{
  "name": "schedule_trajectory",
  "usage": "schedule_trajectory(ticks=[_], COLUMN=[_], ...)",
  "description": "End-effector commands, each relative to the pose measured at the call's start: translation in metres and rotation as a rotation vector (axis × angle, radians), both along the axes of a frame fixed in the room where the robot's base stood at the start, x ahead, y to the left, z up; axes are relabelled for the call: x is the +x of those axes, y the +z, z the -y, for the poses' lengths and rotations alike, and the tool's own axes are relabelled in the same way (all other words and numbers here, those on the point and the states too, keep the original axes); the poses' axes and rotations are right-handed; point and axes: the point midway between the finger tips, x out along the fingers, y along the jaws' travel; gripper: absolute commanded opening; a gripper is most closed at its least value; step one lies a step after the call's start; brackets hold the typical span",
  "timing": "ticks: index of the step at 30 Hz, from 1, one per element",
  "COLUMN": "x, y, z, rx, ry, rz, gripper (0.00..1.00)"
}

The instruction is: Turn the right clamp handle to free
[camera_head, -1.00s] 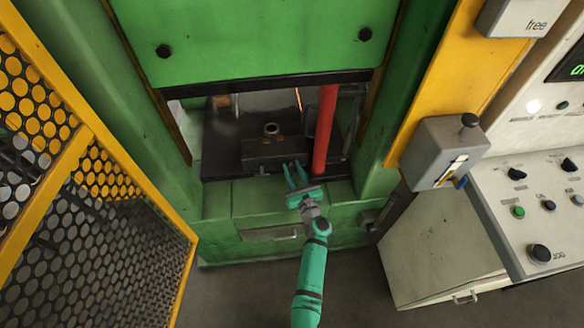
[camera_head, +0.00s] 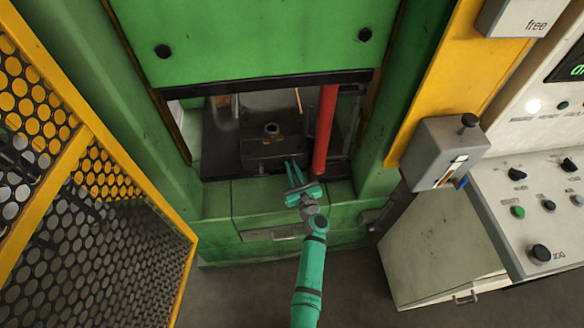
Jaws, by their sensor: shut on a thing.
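My gripper (camera_head: 294,171) is in front of the press opening, at the right front side of a dark die block (camera_head: 262,150). Its two teal fingers point up into the opening and stand close together. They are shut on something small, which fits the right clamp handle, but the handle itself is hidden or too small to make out.
A green press door (camera_head: 250,40) hangs above the opening. A yellow mesh guard (camera_head: 85,170) stands at the left. At the right are a grey box (camera_head: 440,150) with a black knob, a control panel (camera_head: 535,205) and a sign reading "free" (camera_head: 525,18).

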Motion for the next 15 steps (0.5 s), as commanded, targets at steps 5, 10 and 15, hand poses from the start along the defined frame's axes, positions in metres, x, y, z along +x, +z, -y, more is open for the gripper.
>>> schedule_trajectory(ticks=[5,10,15], x=[-0.0006,-0.0011,-0.0015], y=[-0.0005,-0.0014,-0.0027], z=[-0.0025,-0.0060,-0.0104], rx=[-0.097,-0.239,-0.401], ry=[-0.001,-0.002,-0.001], rz=[0.013,0.033,0.056], gripper=[0.00,0.00,0.00])
